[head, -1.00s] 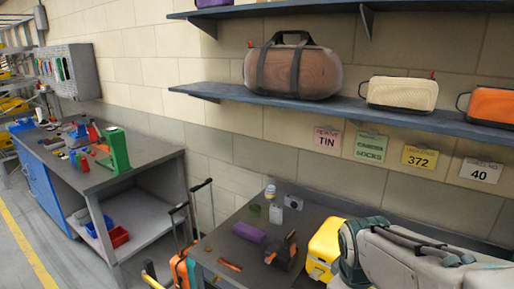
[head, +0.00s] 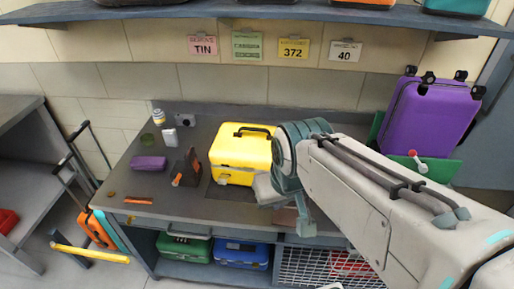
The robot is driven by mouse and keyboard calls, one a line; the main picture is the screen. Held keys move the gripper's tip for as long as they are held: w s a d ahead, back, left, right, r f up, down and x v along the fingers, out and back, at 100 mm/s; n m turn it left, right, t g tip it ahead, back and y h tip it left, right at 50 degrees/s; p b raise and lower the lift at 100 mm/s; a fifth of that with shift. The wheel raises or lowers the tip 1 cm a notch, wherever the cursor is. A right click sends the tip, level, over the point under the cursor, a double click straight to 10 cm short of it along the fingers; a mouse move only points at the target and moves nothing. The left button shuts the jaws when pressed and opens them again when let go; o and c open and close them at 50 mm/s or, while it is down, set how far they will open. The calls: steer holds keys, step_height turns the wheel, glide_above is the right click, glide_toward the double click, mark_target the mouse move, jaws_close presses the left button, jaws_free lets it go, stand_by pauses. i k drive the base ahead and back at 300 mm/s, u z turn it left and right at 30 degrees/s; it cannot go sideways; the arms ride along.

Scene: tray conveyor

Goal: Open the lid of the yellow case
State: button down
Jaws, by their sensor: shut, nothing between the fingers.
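The yellow case (head: 236,160) stands on the grey workbench, left of my arm. Its lid is down, with a dark handle on top and light latches on the front. My gripper (head: 266,190) is at the end of my arm, close to the lower right front of the case. It is shut and empty. My arm covers part of the area to the right of the case, and the fingertips are hard to make out. I cannot tell whether the gripper touches the case.
On the workbench (head: 215,212) lie a purple box (head: 148,163), a dark angular stand (head: 187,169) and an orange tool (head: 138,200). A purple suitcase (head: 428,115) stands at the right. Green (head: 184,247) and blue (head: 241,253) cases sit below. A shelf (head: 190,11) runs above.

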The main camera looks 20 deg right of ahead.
mark_target(247, 147)
steer(key=u, duration=1.75)
steer(key=k, duration=0.75)
steer(key=z, duration=1.2)
steer(key=i, duration=0.5)
steer(key=z, duration=0.1)
